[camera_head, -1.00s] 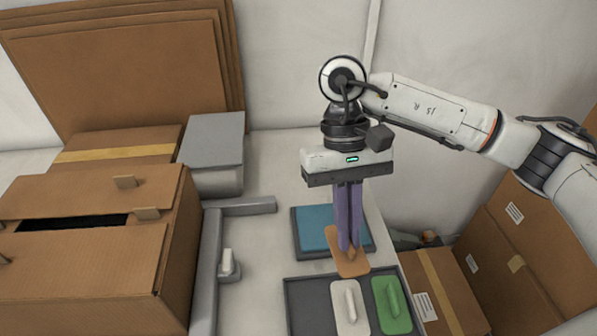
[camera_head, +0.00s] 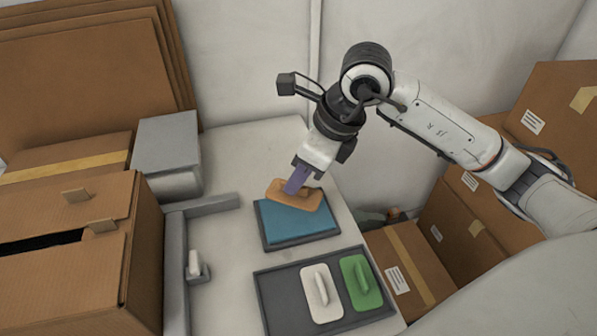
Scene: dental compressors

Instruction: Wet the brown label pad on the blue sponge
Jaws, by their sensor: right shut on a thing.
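The brown label pad (camera_head: 311,204) is held in my right gripper (camera_head: 297,187), which is shut on it. The pad is over the back part of the blue sponge (camera_head: 301,226), slightly tilted in the picture. I cannot tell whether its underside touches the sponge. The blue sponge lies in a dark, shallow square tray (camera_head: 268,244) on the pale table. My left gripper is out of view.
In front of the sponge, a dark tray (camera_head: 263,299) holds a white pad (camera_head: 318,309) and a green pad (camera_head: 357,297). A grey L-shaped fence (camera_head: 177,265) and a cardboard box (camera_head: 76,285) are at left. More boxes (camera_head: 408,265) stand at right.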

